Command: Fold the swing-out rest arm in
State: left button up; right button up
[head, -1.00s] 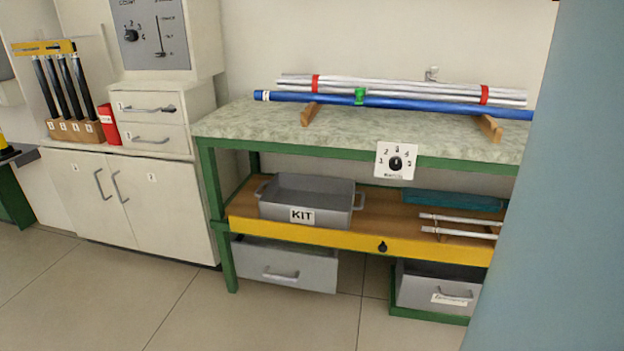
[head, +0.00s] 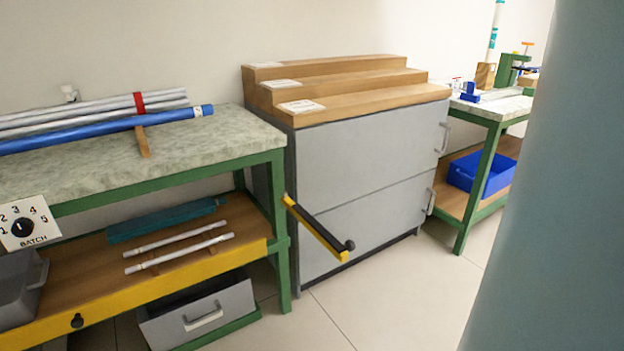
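The swing-out rest arm (head: 318,230) is a yellow and black bar with a dark knob at its free end. It sticks out from near the right end of the green-framed bench (head: 165,178), in front of the grey cabinet (head: 365,170), and points forward and right over the floor. Its mount by the bench leg is too small to make out. Neither of my grippers shows in the head view.
The cabinet has a stepped wooden top (head: 340,85). Rods, a blue tube (head: 95,130) and a batch dial (head: 24,226) are on the bench. A grey drawer (head: 200,312) sits below. A blue bin (head: 482,174) stands at right. A blue-grey surface (head: 560,220) blocks the right edge. Floor is clear in front.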

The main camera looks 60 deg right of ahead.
aim_at(326, 239)
jog(key=k+l+z, duration=0.15)
jog(key=l, duration=0.65)
jog(key=k+l+z, duration=0.15)
jog(key=l, duration=0.7)
jog(key=l+z, duration=0.1)
jog(key=l, duration=0.7)
jog(key=k+l, duration=0.2)
jog(key=l, duration=0.2)
jog(key=k+l, duration=0.15)
jog(key=l, duration=0.25)
jog(key=k+l+u, duration=0.1)
jog(key=l, duration=0.3)
jog(key=k+l, duration=0.3)
jog(key=k+l+u, duration=0.1)
jog(key=l, duration=0.4)
jog(key=k, duration=0.1)
